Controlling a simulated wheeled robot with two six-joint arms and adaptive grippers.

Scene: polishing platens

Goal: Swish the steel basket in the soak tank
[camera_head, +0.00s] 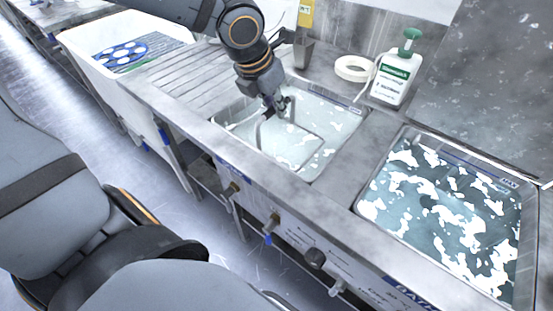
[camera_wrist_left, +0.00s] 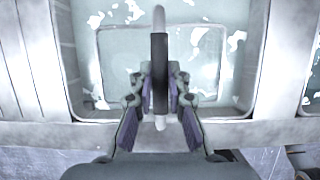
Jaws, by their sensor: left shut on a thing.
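The soak tank (camera_head: 226,107), the left of two sunk basins, holds pale water with white patches on it. My left gripper (camera_head: 276,104) is above this tank, pointing down. In the left wrist view the left gripper (camera_wrist_left: 160,88) is shut on the dark grip of the basket's handle (camera_wrist_left: 160,48). The steel basket (camera_head: 308,131) shows as a thin rectangular outline in the tank. Its rim (camera_wrist_left: 98,58) lies inside the tank walls in the left wrist view. How deep the basket sits is hard to tell. My right gripper is not in view.
A second tank (camera_head: 362,207) with white patches lies to the right. A white bottle with a green pump (camera_head: 394,78) and a white tape roll (camera_head: 354,68) stand behind. A ribbed drainboard (camera_head: 176,75) and a white cart with a blue rack (camera_head: 128,53) are at left.

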